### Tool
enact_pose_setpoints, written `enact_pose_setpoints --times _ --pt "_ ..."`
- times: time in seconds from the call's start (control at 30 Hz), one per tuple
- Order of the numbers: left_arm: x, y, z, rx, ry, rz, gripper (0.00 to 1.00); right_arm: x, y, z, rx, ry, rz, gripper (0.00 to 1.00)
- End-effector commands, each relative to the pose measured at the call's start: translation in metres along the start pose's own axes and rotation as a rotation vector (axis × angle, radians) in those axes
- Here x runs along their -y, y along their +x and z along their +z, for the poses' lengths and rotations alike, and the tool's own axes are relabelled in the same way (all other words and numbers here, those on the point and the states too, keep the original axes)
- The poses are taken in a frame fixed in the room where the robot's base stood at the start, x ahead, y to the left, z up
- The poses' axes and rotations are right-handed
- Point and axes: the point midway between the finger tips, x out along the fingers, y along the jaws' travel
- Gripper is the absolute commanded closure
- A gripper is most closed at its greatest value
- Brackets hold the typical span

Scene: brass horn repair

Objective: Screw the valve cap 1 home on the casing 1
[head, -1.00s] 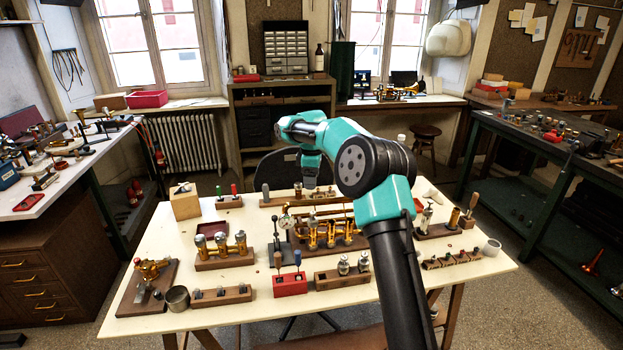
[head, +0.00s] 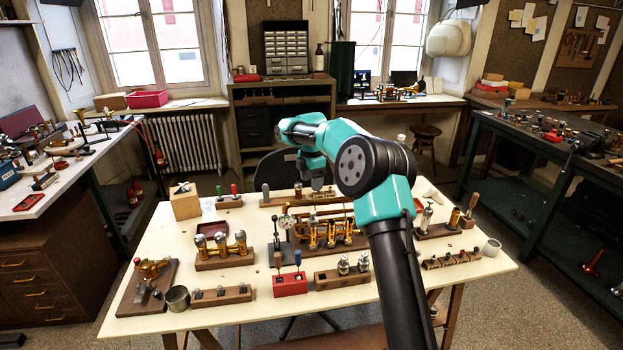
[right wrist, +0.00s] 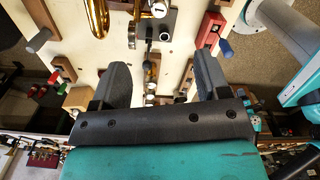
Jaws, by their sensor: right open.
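The brass valve block with upright casings (head: 331,236) stands near the middle of the table; I cannot tell which casing is number 1. Its brass tubing shows at the top of the right wrist view (right wrist: 100,14). Valve cap 1 cannot be told apart at this size. My right gripper (head: 316,184) is above the back half of the table, behind the valve block and apart from it. In the right wrist view its two fingers (right wrist: 163,84) are spread with nothing gripped between them. My left gripper is not in view.
A dial gauge stand (head: 284,232) is close to the left of the valve block. A red tool block (head: 290,286) and a wooden rack with two silver pieces (head: 342,279) stand in front. Another brass block (head: 225,258) is at left.

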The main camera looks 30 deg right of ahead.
Motion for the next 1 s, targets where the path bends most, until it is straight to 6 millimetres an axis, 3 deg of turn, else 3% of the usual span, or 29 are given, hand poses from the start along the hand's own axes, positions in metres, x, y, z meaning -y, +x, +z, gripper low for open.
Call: enact_pose_setpoints --times 1.0 --pt "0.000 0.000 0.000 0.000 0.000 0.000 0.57 0.000 0.148 0.000 0.000 0.000 -0.002 0.31"
